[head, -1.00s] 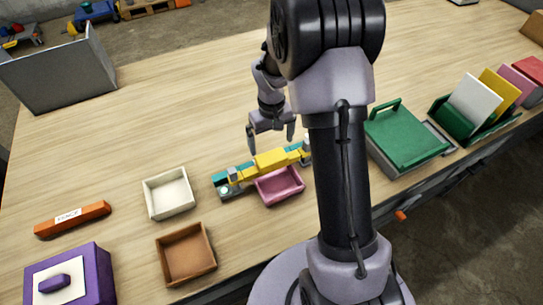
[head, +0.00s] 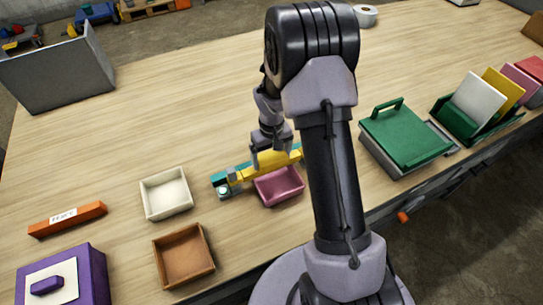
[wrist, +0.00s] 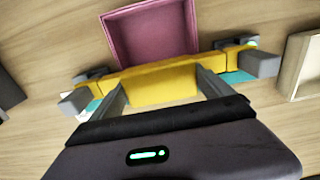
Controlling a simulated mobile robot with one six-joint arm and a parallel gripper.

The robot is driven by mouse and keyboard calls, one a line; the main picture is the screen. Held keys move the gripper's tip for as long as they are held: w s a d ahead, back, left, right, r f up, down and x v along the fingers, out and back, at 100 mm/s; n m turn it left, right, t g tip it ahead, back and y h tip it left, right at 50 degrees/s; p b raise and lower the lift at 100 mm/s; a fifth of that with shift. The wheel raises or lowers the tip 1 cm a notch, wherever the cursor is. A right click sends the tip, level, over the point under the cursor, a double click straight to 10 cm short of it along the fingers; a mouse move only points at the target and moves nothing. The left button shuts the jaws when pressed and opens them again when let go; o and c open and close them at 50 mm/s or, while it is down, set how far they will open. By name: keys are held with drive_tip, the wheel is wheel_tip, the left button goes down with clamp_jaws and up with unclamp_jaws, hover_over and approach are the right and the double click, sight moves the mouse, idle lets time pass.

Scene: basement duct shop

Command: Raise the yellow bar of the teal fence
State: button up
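The yellow bar (head: 243,173) lies low along the teal fence (head: 219,181), with a grey block near its left end. My gripper (head: 273,160) is down at the bar's thick middle part. In the wrist view the yellow bar (wrist: 160,83) runs across the picture. The fingers of my gripper (wrist: 160,88) stand on either side of the thick part, apart, with small gaps seeming to show. Teal fence (wrist: 238,77) shows beyond the bar. My gripper hides part of the bar and fence in the head view.
A pink tray (head: 279,186) sits close in front of the fence. A cream tray (head: 166,194) and a brown tray (head: 184,257) stand to the left. A green-lidded box (head: 405,135) is to the right. The table behind the fence is clear.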

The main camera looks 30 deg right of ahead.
sight(271, 156)
drive_tip(key=c, duration=0.9)
drive_tip(key=shift+o, duration=0.2)
wheel_tip(271, 156, up, 4)
drive_tip(key=p, duration=0.2)
drive_tip(key=shift+w+p, duration=0.1)
drive_tip(key=shift+p, duration=0.2)
drive_tip(key=o, duration=1.8)
drive_tip(key=shift+r, duration=0.15)
wheel_tip(271, 156, up, 17)
drive_tip(key=p, duration=0.4)
drive_tip(key=shift+r, duration=0.15)
